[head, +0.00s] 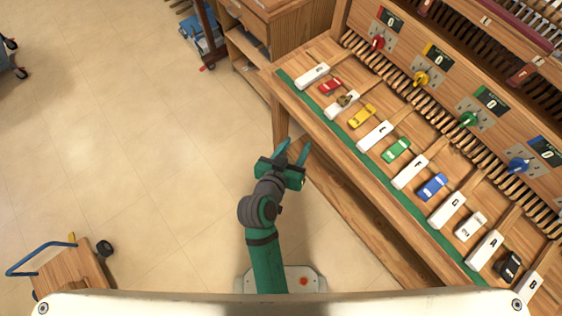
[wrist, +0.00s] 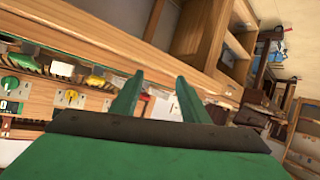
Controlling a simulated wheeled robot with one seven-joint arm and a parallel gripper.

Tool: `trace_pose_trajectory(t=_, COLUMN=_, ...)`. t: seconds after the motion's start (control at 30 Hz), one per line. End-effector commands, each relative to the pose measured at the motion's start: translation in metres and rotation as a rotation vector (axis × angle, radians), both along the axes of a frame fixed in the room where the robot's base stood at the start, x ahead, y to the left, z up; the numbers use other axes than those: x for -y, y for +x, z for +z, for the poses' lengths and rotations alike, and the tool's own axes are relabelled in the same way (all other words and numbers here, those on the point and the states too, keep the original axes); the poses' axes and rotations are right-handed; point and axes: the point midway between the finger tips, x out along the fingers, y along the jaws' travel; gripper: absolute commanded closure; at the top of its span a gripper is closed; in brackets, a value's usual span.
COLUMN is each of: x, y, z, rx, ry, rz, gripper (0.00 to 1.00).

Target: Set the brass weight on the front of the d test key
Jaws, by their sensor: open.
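The d test key (head: 332,111) is a white key block on the bench, second from the far left end, between a red and a yellow toy car. A small brass weight (head: 345,100) stands on this key, around the middle of its white part, and hides its letter. I cannot tell its exact contact with the key. My gripper (head: 292,150) is open and empty, over the floor in front of the bench's green front strip, apart from the weight and the keys. In the wrist view my two green fingers (wrist: 158,97) stand apart with nothing between them.
More white keys, such as the E key (head: 374,135) and C key (head: 312,75), line the bench, with toy cars between them. Coloured levers, such as the yellow lever (head: 421,79), stand behind. A wooden cabinet (head: 268,22) is at the far end.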

Motion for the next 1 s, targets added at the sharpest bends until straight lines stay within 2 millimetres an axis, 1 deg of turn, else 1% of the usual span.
trace_pose_trajectory(t=0.03, x=-0.004, y=-0.015, z=-0.012, rx=-0.014, ry=0.001, rz=0.047, gripper=0.59)
trace_pose_trajectory(t=0.17, x=-0.02, y=-0.046, z=-0.03, rx=-0.017, ry=0.014, rz=0.168, gripper=0.59)
trace_pose_trajectory(t=0.2, x=-0.024, y=-0.056, z=-0.034, rx=-0.014, ry=0.021, rz=0.201, gripper=0.59)
trace_pose_trajectory(t=0.27, x=-0.031, y=-0.073, z=-0.037, rx=-0.006, ry=0.032, rz=0.246, gripper=0.59)
trace_pose_trajectory(t=0.3, x=-0.035, y=-0.084, z=-0.039, rx=0.001, ry=0.039, rz=0.273, gripper=0.59)
trace_pose_trajectory(t=0.37, x=-0.041, y=-0.101, z=-0.039, rx=0.015, ry=0.054, rz=0.309, gripper=0.59)
trace_pose_trajectory(t=0.4, x=-0.044, y=-0.112, z=-0.039, rx=0.024, ry=0.063, rz=0.33, gripper=0.59)
trace_pose_trajectory(t=0.57, x=-0.053, y=-0.158, z=-0.027, rx=0.081, ry=0.098, rz=0.386, gripper=0.59)
trace_pose_trajectory(t=0.7, x=-0.054, y=-0.195, z=-0.008, rx=0.141, ry=0.121, rz=0.401, gripper=0.59)
trace_pose_trajectory(t=0.83, x=-0.051, y=-0.22, z=0.011, rx=0.191, ry=0.129, rz=0.393, gripper=0.59)
trace_pose_trajectory(t=0.9, x=-0.048, y=-0.23, z=0.019, rx=0.212, ry=0.131, rz=0.386, gripper=0.59)
trace_pose_trajectory(t=1.0, x=-0.046, y=-0.237, z=0.027, rx=0.23, ry=0.131, rz=0.377, gripper=0.59)
